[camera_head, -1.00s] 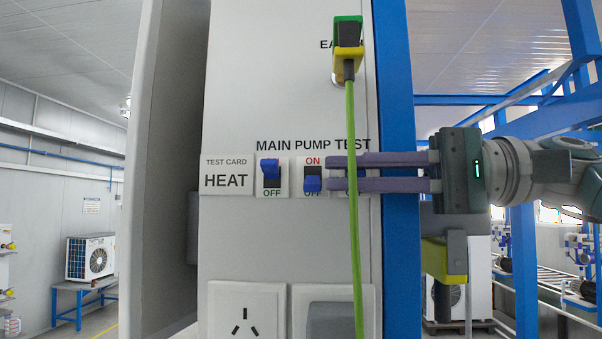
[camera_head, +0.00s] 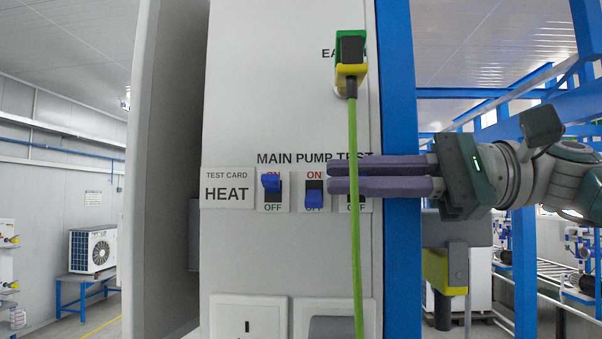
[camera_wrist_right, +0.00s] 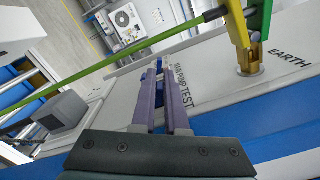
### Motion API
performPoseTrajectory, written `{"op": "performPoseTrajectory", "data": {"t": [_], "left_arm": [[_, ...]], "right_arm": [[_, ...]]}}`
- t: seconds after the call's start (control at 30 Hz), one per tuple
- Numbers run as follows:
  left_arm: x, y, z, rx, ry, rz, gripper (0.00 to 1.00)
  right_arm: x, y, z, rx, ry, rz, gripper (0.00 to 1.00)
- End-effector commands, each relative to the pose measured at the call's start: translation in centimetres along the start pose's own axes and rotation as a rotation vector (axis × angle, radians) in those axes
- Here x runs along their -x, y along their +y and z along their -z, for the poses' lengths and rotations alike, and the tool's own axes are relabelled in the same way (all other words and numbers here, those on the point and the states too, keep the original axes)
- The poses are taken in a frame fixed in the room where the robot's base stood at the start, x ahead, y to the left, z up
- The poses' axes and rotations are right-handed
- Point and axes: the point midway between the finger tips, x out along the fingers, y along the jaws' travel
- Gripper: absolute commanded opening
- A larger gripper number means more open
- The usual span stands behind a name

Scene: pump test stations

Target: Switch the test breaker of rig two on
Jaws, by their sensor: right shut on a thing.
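The grey panel (camera_head: 230,120) carries a row of blue-levered breakers labelled MAIN, PUMP and TEST. The MAIN breaker lever (camera_head: 271,182) is up at ON. The PUMP breaker lever (camera_head: 314,197) is down at OFF. The TEST breaker (camera_head: 357,199) is mostly covered by my right gripper (camera_head: 331,176); its lever is hidden, and only its lower plate and OFF mark show. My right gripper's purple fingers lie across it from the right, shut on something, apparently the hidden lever. The fingers also show in the right wrist view (camera_wrist_right: 167,85). My left gripper is not in view.
A green cable (camera_head: 353,250) hangs from the yellow-green EARTH plug (camera_head: 351,65), crossing at the fingers. A blue post (camera_head: 402,270) borders the panel on the right. Sockets (camera_head: 247,318) sit below the breakers. A TEST CARD label reads HEAT (camera_head: 227,193).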

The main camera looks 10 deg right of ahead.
Motion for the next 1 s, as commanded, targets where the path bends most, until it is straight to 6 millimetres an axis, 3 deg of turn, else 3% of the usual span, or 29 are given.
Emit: {"op": "performPoseTrajectory", "data": {"t": [0.27, 0.3, 0.53, 0.83, 1.0], "left_arm": [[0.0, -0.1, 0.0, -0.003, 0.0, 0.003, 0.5], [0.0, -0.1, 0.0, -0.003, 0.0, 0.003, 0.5], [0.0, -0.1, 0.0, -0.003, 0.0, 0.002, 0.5], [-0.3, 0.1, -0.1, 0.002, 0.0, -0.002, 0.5], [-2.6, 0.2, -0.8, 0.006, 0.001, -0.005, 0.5]], "right_arm": [[0.0, 0.0, 0.1, -0.002, 0.002, 0.002, 0.0], [0.0, 0.0, 0.1, -0.002, 0.002, 0.002, 0.14], [0.0, 0.0, 0.0, 0.0, 0.001, 0.001, 0.4], [0.2, 0.1, 0.1, 0.001, 0.001, 0.001, 0.41], [2.1, 0.6, 0.5, 0.003, 0.004, 0.003, 0.41]]}}
